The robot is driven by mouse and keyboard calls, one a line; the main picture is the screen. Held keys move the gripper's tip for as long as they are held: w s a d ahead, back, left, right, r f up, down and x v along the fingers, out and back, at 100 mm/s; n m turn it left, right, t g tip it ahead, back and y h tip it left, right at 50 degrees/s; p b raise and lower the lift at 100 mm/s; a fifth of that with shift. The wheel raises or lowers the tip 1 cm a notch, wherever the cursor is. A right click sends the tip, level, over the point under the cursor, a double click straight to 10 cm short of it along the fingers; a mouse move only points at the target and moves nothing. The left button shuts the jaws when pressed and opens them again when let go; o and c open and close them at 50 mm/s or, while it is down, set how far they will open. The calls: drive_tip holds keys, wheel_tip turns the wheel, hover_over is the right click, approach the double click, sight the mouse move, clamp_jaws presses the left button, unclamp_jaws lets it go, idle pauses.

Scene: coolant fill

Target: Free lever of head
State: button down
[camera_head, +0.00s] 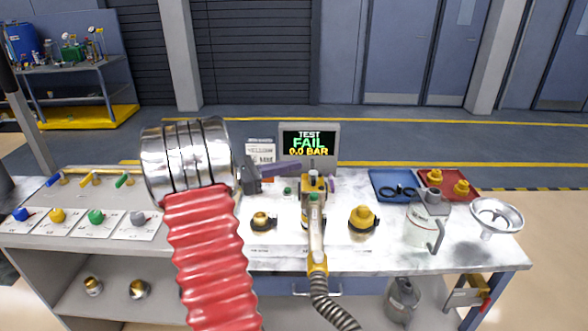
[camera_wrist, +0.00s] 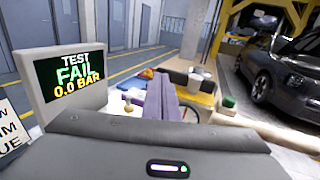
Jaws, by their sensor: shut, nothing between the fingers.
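The fill head (camera_head: 316,185), a yellow and grey fitting with a green part, stands upright at the middle of the bench. A pale handle-like part (camera_head: 316,235) runs down from it to a yellow collar and a dark ribbed hose (camera_head: 328,300). I cannot clearly tell which part is the lever. My gripper (camera_head: 297,167) comes in from the left with its purple fingers shut and empty. Its tips are by the upper left of the head; whether they touch it I cannot tell. The fingers also show in the wrist view (camera_wrist: 165,82), where the head is not clearly visible.
A screen (camera_head: 309,146) behind the head reads TEST FAIL 0.0 BAR. A brass fitting (camera_head: 262,221) and a yellow cap (camera_head: 363,218) flank the head. A jug (camera_head: 424,222), funnel (camera_head: 497,216), blue tray (camera_head: 378,193) and red tray (camera_head: 474,190) stand to the right.

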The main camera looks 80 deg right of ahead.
drive_tip(key=w+a, duration=0.2)
drive_tip(key=w, duration=0.9)
drive_tip(key=shift+w+a, duration=0.3)
drive_tip(key=shift+w, duration=0.05)
drive_tip(key=w+a+m+t+y, duration=0.15)
drive_tip(key=a+t, duration=0.25)
drive_tip(key=a, duration=0.6)
drive_tip(key=w+a+m+t+y, duration=0.1)
drive_tip(key=w+a+t, duration=0.25)
drive_tip(key=a, duration=0.55)
drive_tip(key=w+a+m+t+y, duration=0.15)
drive_tip(key=a+t, duration=0.25)
drive_tip(key=a, duration=0.6)
drive_tip(key=s+a+f+m+t+y, duration=0.1)
drive_tip(key=a+t+y, duration=0.5)
drive_tip(key=a, duration=2.2)
drive_tip(key=m+t, duration=0.1)
drive_tip(key=t, duration=0.2)
drive_tip(key=shift+m, duration=0.4)
